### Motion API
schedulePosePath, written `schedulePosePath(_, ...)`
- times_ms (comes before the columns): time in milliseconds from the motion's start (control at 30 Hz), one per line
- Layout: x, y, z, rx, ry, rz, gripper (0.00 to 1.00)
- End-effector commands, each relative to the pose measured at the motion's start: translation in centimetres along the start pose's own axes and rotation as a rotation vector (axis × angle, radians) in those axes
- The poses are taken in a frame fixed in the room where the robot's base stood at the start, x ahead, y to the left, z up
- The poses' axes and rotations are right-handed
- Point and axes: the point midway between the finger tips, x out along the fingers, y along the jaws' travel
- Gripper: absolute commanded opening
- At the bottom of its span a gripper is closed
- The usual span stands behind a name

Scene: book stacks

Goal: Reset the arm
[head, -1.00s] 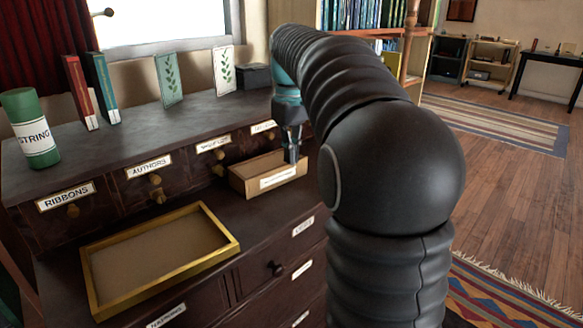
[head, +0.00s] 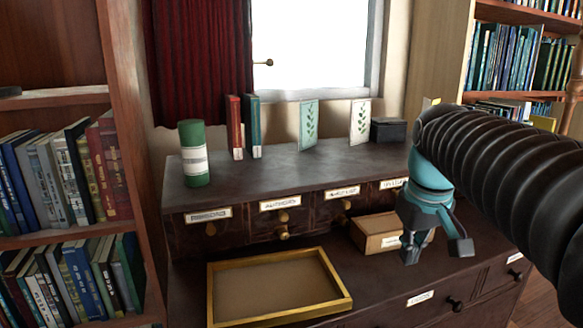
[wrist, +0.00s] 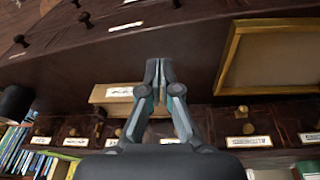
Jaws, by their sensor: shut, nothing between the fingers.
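My gripper (head: 411,246) is at the right in the head view, at the end of my black ribbed arm. It hangs in front of the small labelled wooden box (head: 377,234) and hides part of it. In the wrist view my gripper (wrist: 158,66) has its fingertips together with nothing between them. The box (wrist: 112,95) shows behind the fingers there. I cannot tell whether the fingers touch the box.
A gold-rimmed tray (head: 214,294) lies on the cabinet's lower top. A green cylinder (head: 194,155), red book (head: 234,128), teal book (head: 254,128), two leaf-print cards (head: 308,125) and dark box (head: 389,130) stand above the small drawers. A bookcase (head: 125,150) stands left.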

Motion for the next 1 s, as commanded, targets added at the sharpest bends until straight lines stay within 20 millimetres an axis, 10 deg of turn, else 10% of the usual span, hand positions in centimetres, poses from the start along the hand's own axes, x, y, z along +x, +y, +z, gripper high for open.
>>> schedulePosePath(500, 7.0, -6.9, 12.8, 0.144, 0.242, 0.001, 0.00)
schedulePosePath(1000, 8.5, -7.6, 14.5, 0.169, 0.275, -0.006, 0.00)
